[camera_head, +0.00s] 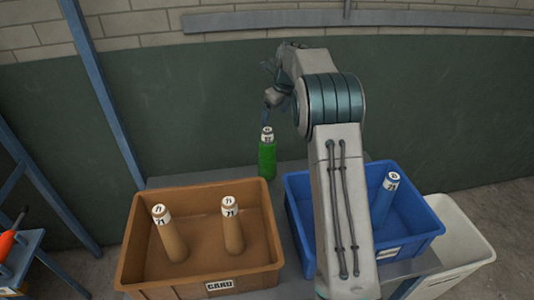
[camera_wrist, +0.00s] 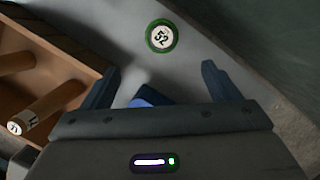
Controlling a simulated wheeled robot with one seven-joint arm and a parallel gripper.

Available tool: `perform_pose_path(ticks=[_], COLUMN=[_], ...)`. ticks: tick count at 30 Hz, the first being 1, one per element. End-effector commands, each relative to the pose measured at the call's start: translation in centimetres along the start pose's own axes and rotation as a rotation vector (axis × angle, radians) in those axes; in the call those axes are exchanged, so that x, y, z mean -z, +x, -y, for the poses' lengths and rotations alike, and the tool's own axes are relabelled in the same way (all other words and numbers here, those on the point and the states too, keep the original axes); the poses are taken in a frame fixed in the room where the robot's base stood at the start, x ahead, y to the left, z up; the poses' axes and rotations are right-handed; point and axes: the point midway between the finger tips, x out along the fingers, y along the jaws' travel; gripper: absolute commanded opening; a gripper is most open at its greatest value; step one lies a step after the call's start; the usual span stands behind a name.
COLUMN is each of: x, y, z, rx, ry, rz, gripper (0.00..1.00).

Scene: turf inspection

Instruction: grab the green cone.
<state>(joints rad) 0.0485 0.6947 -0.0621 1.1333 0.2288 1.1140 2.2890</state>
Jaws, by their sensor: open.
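The green cone (camera_head: 267,160) stands upright on the grey table, behind the gap between the two bins, with a white numbered cap on top. In the head view my gripper (camera_head: 270,108) is above the cone, partly hidden by my arm.
A brown bin (camera_head: 130,250) with two tan cones (camera_head: 233,232) stands at left front. A blue bin (camera_head: 425,222) with a blue cone (camera_head: 384,203) stands at right, partly behind my arm. A white bin (camera_head: 465,247) is farther right. A dark green wall (camera_head: 190,110) rises behind the table.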

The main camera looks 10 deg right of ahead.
Motion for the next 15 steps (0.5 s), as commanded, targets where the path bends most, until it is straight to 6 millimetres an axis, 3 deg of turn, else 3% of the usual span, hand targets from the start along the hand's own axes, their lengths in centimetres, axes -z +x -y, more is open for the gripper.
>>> perform_pose_path(ticks=[5, 15], x=[-0.7, -0.7], y=[1.2, 7.4], z=[0.8, 0.8], rx=[-0.004, -0.003], ry=[0.088, 0.093], rz=[0.003, 0.002], gripper=[0.82, 0.82])
